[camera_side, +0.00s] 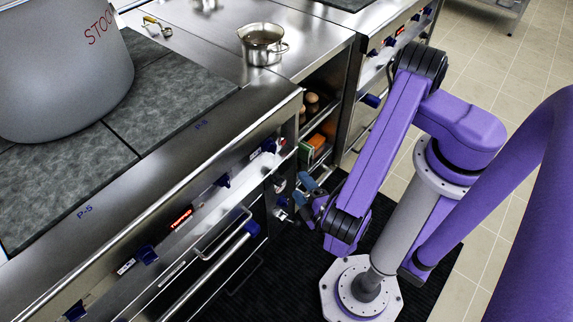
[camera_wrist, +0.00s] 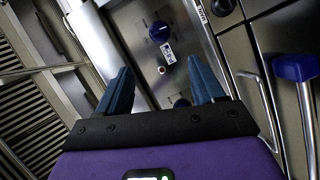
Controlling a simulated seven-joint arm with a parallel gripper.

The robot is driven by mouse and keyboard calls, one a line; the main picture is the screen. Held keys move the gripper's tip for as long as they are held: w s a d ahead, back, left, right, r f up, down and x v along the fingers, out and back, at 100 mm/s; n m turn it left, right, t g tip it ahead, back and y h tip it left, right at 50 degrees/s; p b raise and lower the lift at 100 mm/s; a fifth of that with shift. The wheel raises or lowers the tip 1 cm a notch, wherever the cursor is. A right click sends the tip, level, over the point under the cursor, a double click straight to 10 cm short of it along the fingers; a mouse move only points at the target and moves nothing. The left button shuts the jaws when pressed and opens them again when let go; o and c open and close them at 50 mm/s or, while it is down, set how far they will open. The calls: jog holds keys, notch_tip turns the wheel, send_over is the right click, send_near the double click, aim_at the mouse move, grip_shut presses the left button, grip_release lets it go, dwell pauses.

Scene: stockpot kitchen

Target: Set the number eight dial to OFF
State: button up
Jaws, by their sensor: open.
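My gripper (camera_wrist: 160,70) is open, with two blue fingers apart and nothing between them. In the side view my gripper (camera_side: 292,190) is low in front of the near stove's control panel, by its right end. A round blue dial (camera_wrist: 159,31) with a white label beside it shows beyond the fingertips in the wrist view. A second blue dial (camera_wrist: 181,102) is partly hidden near the right finger. In the side view, blue dials (camera_side: 222,181) sit along the panel.
A blue-ended door handle (camera_side: 236,246) and a bar handle (camera_side: 222,233) stick out below the panel. A large stockpot (camera_side: 60,70) stands on the dark hob at left. A small metal pot (camera_side: 262,45) sits on the counter. Dark floor mat (camera_side: 290,275) lies in front.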

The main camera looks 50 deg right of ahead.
notch_tip(320, 180, up, 3)
jog(key=m+g, duration=0.2)
jog(key=m, duration=0.3)
send_near(274, 150)
jog(key=shift+y, duration=0.4)
jog(key=x, duration=0.9)
jog(key=shift+w+d+r, duration=0.1)
jog(key=shift+w+d, duration=0.1)
jog(key=shift+d, duration=0.05)
jog(key=c, duration=1)
jog(key=shift+c, duration=0.2)
jog(key=shift+n+t, duration=0.3)
